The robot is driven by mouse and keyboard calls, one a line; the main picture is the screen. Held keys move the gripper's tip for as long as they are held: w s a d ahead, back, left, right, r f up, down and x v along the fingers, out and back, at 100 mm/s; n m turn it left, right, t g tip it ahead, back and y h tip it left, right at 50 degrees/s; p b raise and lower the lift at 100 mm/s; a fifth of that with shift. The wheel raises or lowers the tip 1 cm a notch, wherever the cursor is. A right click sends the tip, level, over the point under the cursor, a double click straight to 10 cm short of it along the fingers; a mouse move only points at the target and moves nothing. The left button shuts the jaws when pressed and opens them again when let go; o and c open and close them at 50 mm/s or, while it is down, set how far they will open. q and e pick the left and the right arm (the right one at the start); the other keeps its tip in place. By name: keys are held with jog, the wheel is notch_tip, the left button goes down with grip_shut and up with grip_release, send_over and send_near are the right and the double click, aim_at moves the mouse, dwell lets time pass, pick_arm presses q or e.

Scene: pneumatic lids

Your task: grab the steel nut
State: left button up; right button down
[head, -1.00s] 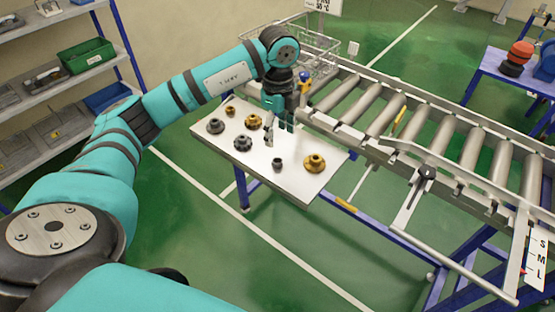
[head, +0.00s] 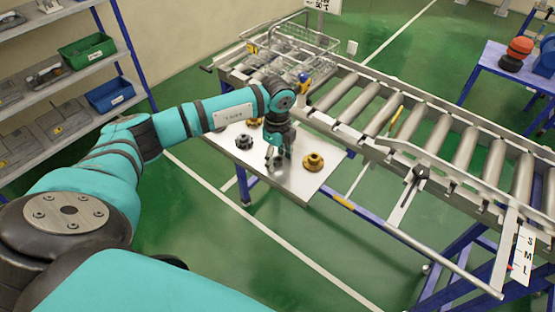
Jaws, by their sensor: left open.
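My left gripper (head: 275,157) is open and points down low over the front middle of a small pale table. A small dark grey piece stood at that spot earlier; now the fingers largely hide it, and I cannot tell whether they touch it. A grey steel-coloured nut (head: 244,142) lies on the table to the left of the gripper. A brass-coloured piece (head: 313,162) lies to the right of the gripper. Another brass piece (head: 255,122) shows partly behind my left arm. My right gripper is not in view.
The pale tabletop (head: 300,186) is bare toward its front corner. A roller conveyor (head: 420,140) runs along its far side, with a wire basket (head: 300,45) at the back. Shelves with a green bin (head: 87,50) and a blue bin (head: 110,95) stand at left.

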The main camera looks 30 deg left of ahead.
pick_arm(q)
grip_shut()
dwell(0.3)
